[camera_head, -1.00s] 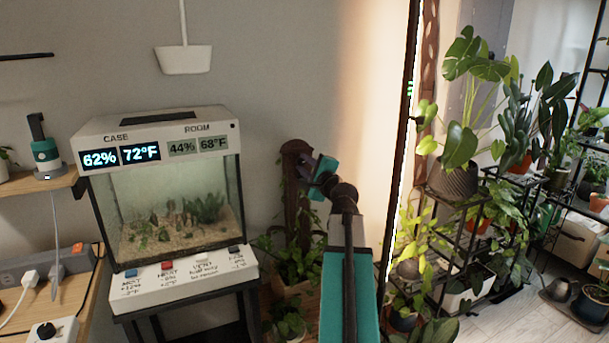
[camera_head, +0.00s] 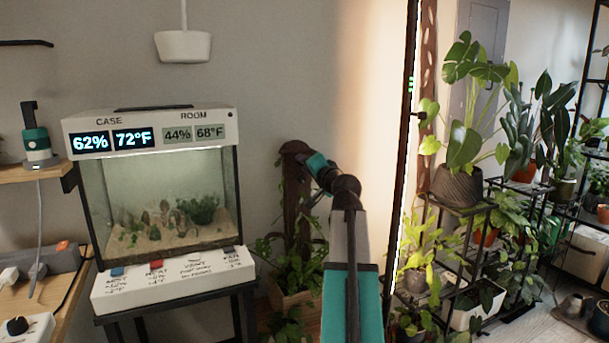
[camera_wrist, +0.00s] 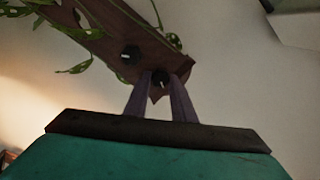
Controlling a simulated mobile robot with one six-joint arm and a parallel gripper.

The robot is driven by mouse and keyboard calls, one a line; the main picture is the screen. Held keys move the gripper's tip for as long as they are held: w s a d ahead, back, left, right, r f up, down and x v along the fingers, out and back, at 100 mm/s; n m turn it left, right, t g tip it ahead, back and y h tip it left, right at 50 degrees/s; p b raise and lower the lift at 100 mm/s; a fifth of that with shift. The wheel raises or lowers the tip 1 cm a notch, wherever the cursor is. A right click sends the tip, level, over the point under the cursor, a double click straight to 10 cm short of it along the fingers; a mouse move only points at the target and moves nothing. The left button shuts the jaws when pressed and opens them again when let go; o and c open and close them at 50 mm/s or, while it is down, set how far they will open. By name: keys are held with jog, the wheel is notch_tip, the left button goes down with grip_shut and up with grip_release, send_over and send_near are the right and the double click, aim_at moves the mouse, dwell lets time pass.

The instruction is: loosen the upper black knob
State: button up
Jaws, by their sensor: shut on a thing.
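A brown wooden post (camera_head: 296,200) stands upright behind my arm in the head view. In the wrist view the post (camera_wrist: 140,38) runs from the upper left down to its end near the middle. Two black knobs show on it there. The one nearer the post's end, the upper black knob (camera_wrist: 159,80), sits between the fingertips of my gripper (camera_wrist: 162,76), which is shut on it. The other black knob (camera_wrist: 131,54) is apart from the fingers, farther along the post. In the head view my arm hides the knobs and the fingertips.
Leafy vines (camera_wrist: 80,68) hang along the post close to the gripper. A glass terrarium case (camera_head: 160,205) stands left of the post. A dark upright frame (camera_head: 411,150) and shelves of potted plants are on the right.

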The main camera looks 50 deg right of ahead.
jog(key=shift+n+b, duration=2.25)
jog(key=shift+n, duration=0.55)
jog(key=o, duration=1.1)
jog(key=shift+a, duration=0.1)
jog(key=shift+c, duration=0.2)
jog(key=shift+s, duration=0.1)
jog(key=p+v, duration=0.2)
jog(key=v, duration=1.1)
jog(key=shift+s+p, duration=0.3)
jog(key=shift+p, duration=0.1)
